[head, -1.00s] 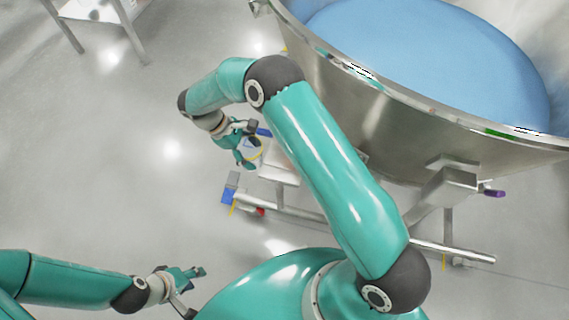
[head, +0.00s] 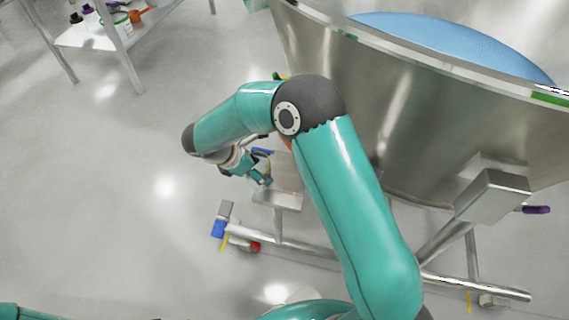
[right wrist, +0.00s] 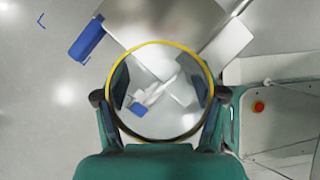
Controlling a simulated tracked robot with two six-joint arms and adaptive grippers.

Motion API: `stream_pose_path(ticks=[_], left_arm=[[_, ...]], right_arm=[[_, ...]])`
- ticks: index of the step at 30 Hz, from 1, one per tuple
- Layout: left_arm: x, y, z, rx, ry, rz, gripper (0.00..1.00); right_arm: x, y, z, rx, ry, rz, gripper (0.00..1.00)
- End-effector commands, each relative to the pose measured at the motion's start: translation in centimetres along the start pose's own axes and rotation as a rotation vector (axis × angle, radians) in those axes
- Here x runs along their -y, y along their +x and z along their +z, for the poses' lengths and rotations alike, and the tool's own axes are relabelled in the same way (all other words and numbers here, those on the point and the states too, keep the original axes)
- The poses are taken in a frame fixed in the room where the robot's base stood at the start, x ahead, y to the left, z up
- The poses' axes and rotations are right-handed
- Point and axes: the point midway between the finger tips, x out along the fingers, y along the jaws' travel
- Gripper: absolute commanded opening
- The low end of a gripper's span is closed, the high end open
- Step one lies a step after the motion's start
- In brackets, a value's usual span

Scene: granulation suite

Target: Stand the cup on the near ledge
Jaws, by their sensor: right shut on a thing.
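The cup (right wrist: 160,72) is clear, with a yellow rim, and is seen nearly end-on in the right wrist view. My right gripper (right wrist: 160,94) is shut on it, one dark finger pad at each side. In the head view my right gripper (head: 262,172) is at the left side of a small steel ledge (head: 287,172) beside the big vessel; the cup is mostly hidden there. My left gripper is out of view.
The big steel vessel (head: 390,110) with blue contents stands at the right on a tubular frame (head: 310,245). Blue and red fittings (head: 218,229) sit at the frame's left end. A steel shelf (head: 75,38) with bottles is upper left. Open floor lies left.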

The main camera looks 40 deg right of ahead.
Motion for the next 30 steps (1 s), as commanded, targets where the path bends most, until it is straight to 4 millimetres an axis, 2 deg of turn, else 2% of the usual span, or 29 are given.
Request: stream_pose_path(ticks=[1, 6, 14, 20, 23, 29, 30], left_arm=[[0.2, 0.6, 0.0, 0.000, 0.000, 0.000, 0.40], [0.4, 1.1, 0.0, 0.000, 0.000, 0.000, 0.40], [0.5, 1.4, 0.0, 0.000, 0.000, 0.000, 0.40], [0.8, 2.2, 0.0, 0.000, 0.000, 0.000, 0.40], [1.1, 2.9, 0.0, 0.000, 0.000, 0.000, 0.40], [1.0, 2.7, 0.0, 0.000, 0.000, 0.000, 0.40], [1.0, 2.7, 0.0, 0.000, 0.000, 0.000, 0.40]], right_arm=[[0.0, 1.0, 1.1, 0.000, 0.006, -0.002, 0.17], [0.0, 2.5, 3.6, 0.000, 0.002, 0.000, 0.17], [0.0, 3.4, 5.1, 0.000, 0.002, -0.001, 0.17], [0.0, 5.1, 7.6, 0.000, 0.004, -0.001, 0.17], [0.0, 5.7, 7.2, 0.000, 0.000, 0.001, 0.17], [0.0, 5.5, 7.3, -0.001, 0.000, 0.000, 0.17], [0.0, 5.5, 7.3, -0.001, 0.000, 0.000, 0.75]])
